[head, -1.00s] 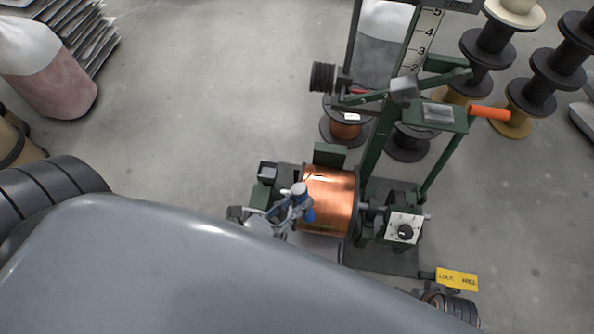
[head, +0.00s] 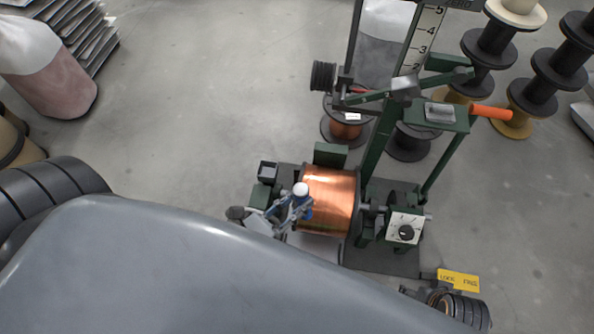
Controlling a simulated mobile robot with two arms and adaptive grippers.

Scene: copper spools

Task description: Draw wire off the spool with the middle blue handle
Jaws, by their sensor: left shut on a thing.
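The copper spool (head: 333,203) sits in a dark green winding stand, its axle lying left to right. My left gripper (head: 297,207) is at the spool's left end, where a blue part shows between and around its fingers. The gripper is shut on this blue handle (head: 306,213). The gripper covers most of the handle, and the spool's left flange is mostly hidden. My right gripper is not in view.
A green frame with an orange lever (head: 491,112) and numbered scale (head: 420,45) rises behind the spool. A dial box (head: 404,229) stands to its right, with a yellow tag (head: 458,281) lower right. Stacked spools (head: 490,55) stand at upper right.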

